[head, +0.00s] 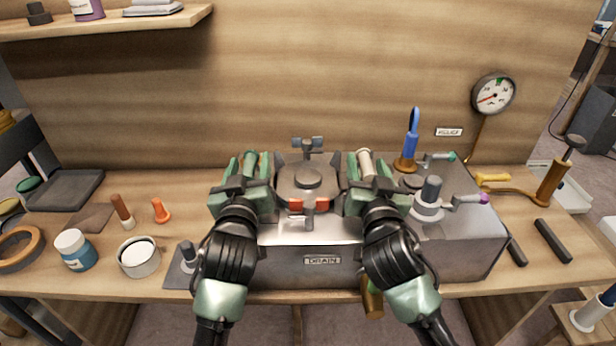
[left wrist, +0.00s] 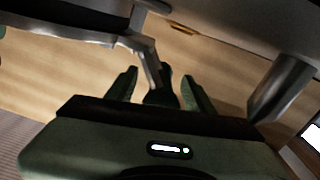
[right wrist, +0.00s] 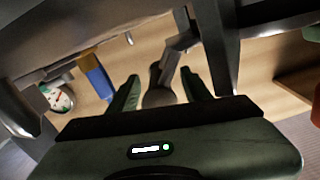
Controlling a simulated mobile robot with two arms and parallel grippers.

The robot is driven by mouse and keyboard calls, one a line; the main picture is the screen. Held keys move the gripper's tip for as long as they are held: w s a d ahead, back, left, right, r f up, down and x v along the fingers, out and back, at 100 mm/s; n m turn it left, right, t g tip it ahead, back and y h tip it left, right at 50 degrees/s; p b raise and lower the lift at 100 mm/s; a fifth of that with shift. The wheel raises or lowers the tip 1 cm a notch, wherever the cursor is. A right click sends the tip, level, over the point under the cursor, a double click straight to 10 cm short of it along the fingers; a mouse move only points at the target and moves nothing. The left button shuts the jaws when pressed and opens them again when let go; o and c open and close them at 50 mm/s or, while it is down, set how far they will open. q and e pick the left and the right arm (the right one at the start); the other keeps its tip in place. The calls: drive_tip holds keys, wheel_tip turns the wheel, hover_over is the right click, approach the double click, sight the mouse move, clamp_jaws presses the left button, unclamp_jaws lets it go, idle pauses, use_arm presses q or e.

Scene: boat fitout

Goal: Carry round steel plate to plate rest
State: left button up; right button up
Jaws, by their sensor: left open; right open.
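The round steel plate (head: 310,188) has a raised round centre and lies on the grey box marked DRAIN (head: 285,268). It has clamp-like fittings at its far and near edges and an orange-red piece at the near edge. My left gripper (head: 250,166) is open at its left side, and my right gripper (head: 367,166) is open at its right side. In both wrist views a dark rounded end on a metal bracket, likely a handle, shows between the open fingers; contact cannot be told. I cannot identify the plate rest with certainty; a dark flat tray (head: 62,190) lies at far left.
Right of the plate stand a blue-handled tool (head: 411,140), a grey valve (head: 430,195) and a pressure gauge (head: 493,94). A wooden wall and shelf (head: 120,25) close the back.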

use_arm(q)
clamp_jaws()
use_arm(e)
clamp_jaws()
drive_tip(key=shift+f, duration=0.1)
idle(0.8)
use_arm(q)
drive_tip(key=shift+r, duration=0.3)
use_arm(e)
drive_tip(key=shift+r, duration=0.3)
